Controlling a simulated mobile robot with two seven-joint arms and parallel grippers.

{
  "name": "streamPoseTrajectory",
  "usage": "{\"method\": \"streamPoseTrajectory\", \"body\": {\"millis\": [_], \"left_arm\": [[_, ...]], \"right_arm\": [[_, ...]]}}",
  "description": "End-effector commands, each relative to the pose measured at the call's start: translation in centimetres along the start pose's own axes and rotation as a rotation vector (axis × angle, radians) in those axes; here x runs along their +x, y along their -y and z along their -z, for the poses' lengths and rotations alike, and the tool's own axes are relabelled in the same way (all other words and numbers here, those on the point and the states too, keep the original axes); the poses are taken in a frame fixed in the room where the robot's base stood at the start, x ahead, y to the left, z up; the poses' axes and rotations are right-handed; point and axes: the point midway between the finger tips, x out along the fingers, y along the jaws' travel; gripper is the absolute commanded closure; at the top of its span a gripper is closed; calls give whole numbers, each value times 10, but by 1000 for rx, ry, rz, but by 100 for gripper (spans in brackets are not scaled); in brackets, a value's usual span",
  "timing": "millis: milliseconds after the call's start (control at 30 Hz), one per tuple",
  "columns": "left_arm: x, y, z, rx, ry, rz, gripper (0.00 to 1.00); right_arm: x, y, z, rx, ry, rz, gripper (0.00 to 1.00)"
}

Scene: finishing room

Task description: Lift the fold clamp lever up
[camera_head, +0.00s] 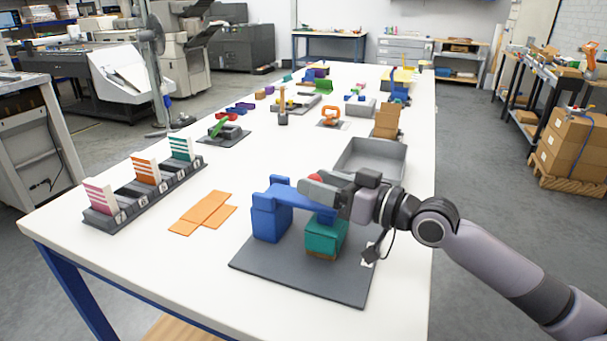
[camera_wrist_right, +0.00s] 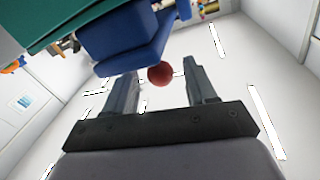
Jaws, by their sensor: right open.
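The fold clamp stands on a dark grey plate (camera_head: 290,278) at the near end of the table. It has a blue post (camera_head: 270,222) and a blue lever (camera_head: 298,195) running right from the post's top, roughly level, over a teal block (camera_head: 325,238). A red knob (camera_head: 315,178) on the lever is partly hidden by my right gripper (camera_head: 318,187). In the right wrist view, the open fingers of my right gripper (camera_wrist_right: 158,82) have the red knob (camera_wrist_right: 160,73) between their tips, with space on both sides. The blue lever (camera_wrist_right: 130,45) is beside it. My left gripper is out of view.
A grey tray (camera_head: 370,160) sits just behind my right gripper. Orange flat pieces (camera_head: 205,212) lie left of the clamp. A rack with colored cards (camera_head: 145,195) stands at the left edge. Smaller fixtures fill the table farther back. The front left tabletop is clear.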

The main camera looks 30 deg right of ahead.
Motion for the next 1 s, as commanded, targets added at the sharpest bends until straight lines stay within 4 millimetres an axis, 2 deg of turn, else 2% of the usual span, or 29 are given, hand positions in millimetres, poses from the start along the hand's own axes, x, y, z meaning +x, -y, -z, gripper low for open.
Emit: {"method": "streamPoseTrajectory", "body": {"millis": [100, 300, 700, 867, 900, 1000], "left_arm": [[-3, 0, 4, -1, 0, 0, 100], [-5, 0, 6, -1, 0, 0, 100], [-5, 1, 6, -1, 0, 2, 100], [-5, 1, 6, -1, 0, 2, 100], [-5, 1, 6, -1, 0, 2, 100], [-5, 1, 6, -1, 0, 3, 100]], "right_arm": [[15, 1, 2, 3, -1, 3, 44], [32, 0, 1, 1, -1, 1, 44], [37, 1, 0, -1, 2, 1, 44], [37, 0, 0, -1, 2, 1, 96], [37, 0, 0, -1, 2, 1, 100], [37, 0, 0, -1, 2, 1, 100]]}}
